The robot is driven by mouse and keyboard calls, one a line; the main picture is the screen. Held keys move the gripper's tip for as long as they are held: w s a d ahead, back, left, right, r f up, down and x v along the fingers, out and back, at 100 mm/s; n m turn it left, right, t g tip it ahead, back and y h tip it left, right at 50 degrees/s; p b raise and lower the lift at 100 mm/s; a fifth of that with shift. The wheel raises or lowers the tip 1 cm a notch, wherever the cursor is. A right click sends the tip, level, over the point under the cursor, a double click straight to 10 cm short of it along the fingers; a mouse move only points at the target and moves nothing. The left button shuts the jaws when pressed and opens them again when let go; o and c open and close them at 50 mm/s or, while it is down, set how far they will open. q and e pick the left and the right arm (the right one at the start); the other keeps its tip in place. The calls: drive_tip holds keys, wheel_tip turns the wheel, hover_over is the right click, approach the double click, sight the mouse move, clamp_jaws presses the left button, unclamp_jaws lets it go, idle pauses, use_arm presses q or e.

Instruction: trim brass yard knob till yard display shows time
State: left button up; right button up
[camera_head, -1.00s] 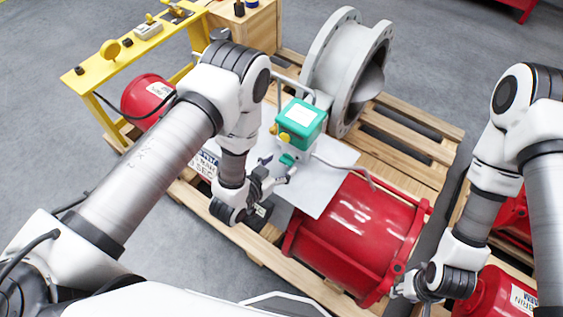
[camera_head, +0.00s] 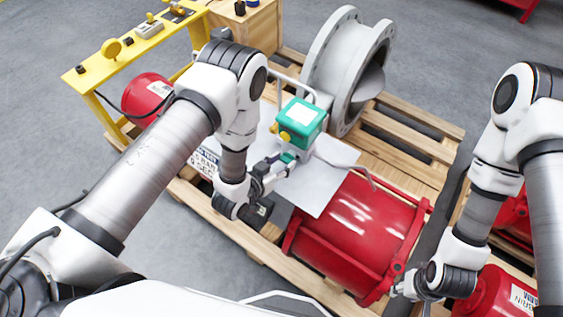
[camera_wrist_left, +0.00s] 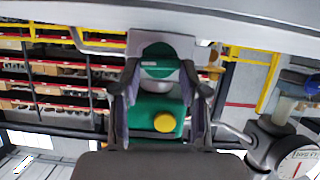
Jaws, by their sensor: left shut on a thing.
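A green box (camera_head: 302,118) with a white top label stands on the grey valve assembly, with a yellow knob (camera_head: 285,136) on its side. The yellow knob also shows in the left wrist view (camera_wrist_left: 165,122). My left gripper (camera_head: 284,165) is just below the box, shut on a small green part (camera_wrist_left: 158,62) that sits between its fingertips. I cannot tell which knob is the brass yard knob, and no display showing a time is readable. My right gripper (camera_head: 404,288) is at the lower right beside the red cylinder; its fingers are too small to judge.
The red cylinder (camera_head: 350,232) lies on a wooden pallet (camera_head: 425,140), behind it a large grey flange (camera_head: 350,70). A yellow bench (camera_head: 105,72) with small fittings stands at the left back. A round gauge (camera_wrist_left: 298,163) shows at the wrist view's right edge. A bent pipe (camera_head: 345,163) runs right of the box.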

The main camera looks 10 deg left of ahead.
use_arm(q)
drive_tip(key=shift+a+f+n+g+h+b, duration=0.1)
drive_tip(key=shift+a+n+g+h+b, duration=0.1)
drive_tip(key=shift+n+h, duration=0.3)
drive_tip(key=shift+a+f+n+g+h+b, duration=0.15)
drive_tip(key=shift+n+h, duration=0.15)
drive_tip(key=shift+n, duration=0.4)
drive_tip(key=shift+n+h+b, duration=0.5)
drive_tip(key=shift+n+h, duration=0.1)
drive_tip(key=shift+n, duration=0.3)
drive_tip(key=o, duration=1.1)
drive_tip(key=shift+w, duration=0.1)
drive_tip(key=shift+o, duration=0.2)
drive_tip(key=shift+r, duration=0.1)
drive_tip(key=v, duration=1.2)
